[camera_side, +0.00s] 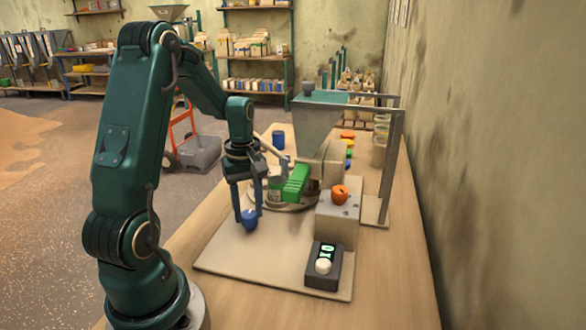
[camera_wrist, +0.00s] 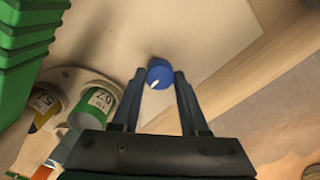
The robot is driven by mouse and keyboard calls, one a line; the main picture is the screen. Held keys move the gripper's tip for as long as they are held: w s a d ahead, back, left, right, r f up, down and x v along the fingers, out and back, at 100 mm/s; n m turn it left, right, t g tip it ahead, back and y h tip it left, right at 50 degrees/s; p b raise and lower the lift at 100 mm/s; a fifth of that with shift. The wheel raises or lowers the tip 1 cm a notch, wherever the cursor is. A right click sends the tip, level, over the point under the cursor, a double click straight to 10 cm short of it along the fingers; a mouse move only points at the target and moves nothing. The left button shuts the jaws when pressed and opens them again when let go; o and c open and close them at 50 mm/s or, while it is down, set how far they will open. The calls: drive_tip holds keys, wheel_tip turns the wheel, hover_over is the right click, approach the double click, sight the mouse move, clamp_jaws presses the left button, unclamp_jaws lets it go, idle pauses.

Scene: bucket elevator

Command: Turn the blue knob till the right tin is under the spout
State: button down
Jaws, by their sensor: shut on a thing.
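The blue knob (camera_side: 249,225) sits on the pale base plate (camera_side: 255,252). My gripper (camera_side: 246,212) reaches down and is shut on it; in the wrist view the knob (camera_wrist: 160,76) is between the fingertips, its white pointer mark towards the lower left. A round turntable (camera_wrist: 68,76) carries the tins: a green-bodied tin with a white number label (camera_wrist: 97,103) and a yellow one (camera_wrist: 46,108); a red-orange one is partly cut off. In the side view the tins are mostly hidden. The hopper (camera_side: 318,130) stands above; which tin is under its spout cannot be told.
A grey box with an orange knob (camera_side: 340,194) and a dark display box (camera_side: 323,268) with a white button are to the right. A metal frame (camera_side: 389,160) rises behind. The plate's front left is clear.

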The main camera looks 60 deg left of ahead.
sight(249, 214)
drive_tip(key=shift+c, duration=2.1)
unclamp_jaws()
drive_tip(key=shift+r, duration=2.6)
